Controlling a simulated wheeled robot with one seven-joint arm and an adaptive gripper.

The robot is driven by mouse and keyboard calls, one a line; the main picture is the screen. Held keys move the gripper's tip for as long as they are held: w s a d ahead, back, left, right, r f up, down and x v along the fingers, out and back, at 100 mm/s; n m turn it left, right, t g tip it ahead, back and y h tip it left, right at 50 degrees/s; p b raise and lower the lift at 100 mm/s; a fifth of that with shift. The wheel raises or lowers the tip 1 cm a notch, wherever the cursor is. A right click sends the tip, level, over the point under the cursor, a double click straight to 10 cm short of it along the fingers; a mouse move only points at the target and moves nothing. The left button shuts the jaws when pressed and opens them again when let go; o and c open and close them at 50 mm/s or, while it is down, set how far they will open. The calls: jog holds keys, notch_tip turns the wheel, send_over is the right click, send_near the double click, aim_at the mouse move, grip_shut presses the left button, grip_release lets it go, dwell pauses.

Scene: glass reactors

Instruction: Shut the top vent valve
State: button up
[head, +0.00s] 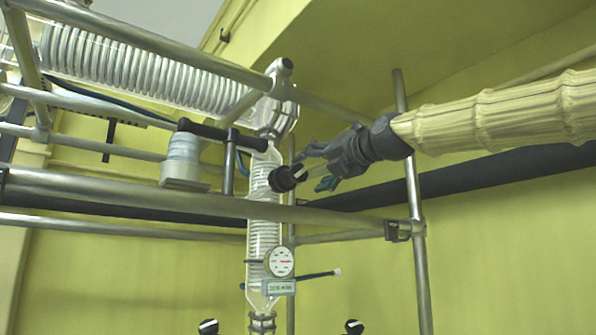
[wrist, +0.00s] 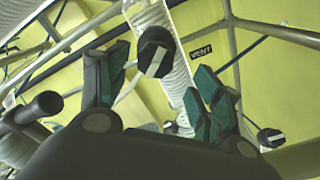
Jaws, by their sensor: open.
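The vent valve's black round knob (head: 282,179) sits on the upper part of the vertical glass column in the head view. In the wrist view the same knob (wrist: 155,50) shows a white stripe on its face, slanting from upper right to lower left. A small black "VENT" label (wrist: 201,52) is to its right. My gripper (head: 316,167) comes from the right in the head view, close to the knob. In the wrist view my gripper (wrist: 160,70) is open, and the knob appears between its teal-padded fingers. I cannot tell whether they touch it.
A metal rail frame (head: 300,213) surrounds the glass column (head: 264,230). A round gauge (head: 279,262) is lower on the column. A black horizontal bar (head: 215,134) is left of the knob. Another striped knob (wrist: 270,137) is at the wrist view's lower right.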

aim_at(301, 173)
jog(key=p+x, duration=0.2)
jog(key=x, duration=0.4)
jog(key=shift+a+r, duration=0.15)
jog(key=shift+a, duration=0.05)
jog(key=shift+a, duration=0.1)
jog(key=c, duration=1.1)
